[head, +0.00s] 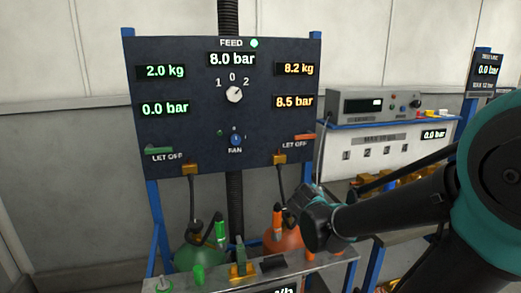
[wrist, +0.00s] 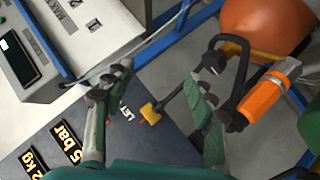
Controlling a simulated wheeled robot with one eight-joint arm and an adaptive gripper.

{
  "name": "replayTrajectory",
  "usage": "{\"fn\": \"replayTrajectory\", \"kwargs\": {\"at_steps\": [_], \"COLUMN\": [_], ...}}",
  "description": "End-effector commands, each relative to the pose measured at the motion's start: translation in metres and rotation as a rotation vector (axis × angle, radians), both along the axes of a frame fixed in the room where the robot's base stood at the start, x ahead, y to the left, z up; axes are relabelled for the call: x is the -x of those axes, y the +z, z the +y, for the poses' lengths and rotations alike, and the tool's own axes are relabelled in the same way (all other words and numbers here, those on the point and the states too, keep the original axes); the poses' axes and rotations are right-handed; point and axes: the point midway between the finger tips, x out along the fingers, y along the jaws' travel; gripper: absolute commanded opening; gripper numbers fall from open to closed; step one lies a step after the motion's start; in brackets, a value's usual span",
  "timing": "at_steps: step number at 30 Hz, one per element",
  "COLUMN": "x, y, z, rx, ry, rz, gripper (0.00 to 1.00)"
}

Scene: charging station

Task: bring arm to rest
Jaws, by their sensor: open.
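My arm reaches in from the right in the head view. My gripper (head: 316,198) is in front of the lower right of the dark gauge panel (head: 200,125), near the orange cylinder (head: 289,236). In the wrist view my gripper (wrist: 160,75) has its two fingers spread, with nothing between them. The orange cylinder also shows there at the upper right (wrist: 262,28), with an orange-banded valve part (wrist: 264,97) right of the fingers. In the head view my arm hides part of the area right of the cylinder. I cannot tell whether the fingers touch anything.
A green cylinder (head: 192,257) stands left of the orange one, behind a grey bench (head: 215,278). The panel has a feed knob (head: 234,95), a fan knob (head: 236,140), and green (head: 158,150) and orange (head: 303,137) levers. A grey instrument (head: 375,104) sits on a shelf at the right.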

Motion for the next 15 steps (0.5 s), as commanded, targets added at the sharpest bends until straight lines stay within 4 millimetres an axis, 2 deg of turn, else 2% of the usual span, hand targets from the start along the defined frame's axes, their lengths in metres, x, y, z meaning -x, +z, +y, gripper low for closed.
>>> {"fn": "replayTrajectory", "kwargs": {"at_steps": [1, 3, 6, 9, 12, 15], "x": [0.021, 0.053, 0.099, 0.139, 0.169, 0.189], "y": [-0.023, -0.055, -0.096, -0.125, -0.144, -0.155], "z": [-0.020, -0.038, -0.048, -0.044, -0.035, -0.025], "rx": [-0.066, -0.168, -0.313, -0.442, -0.546, -0.618], "ry": [-0.071, -0.157, -0.253, -0.313, -0.347, -0.362], "rz": [0.065, 0.164, 0.301, 0.415, 0.503, 0.562], "gripper": [0.56, 0.56, 0.56, 0.56, 0.56, 0.56]}}
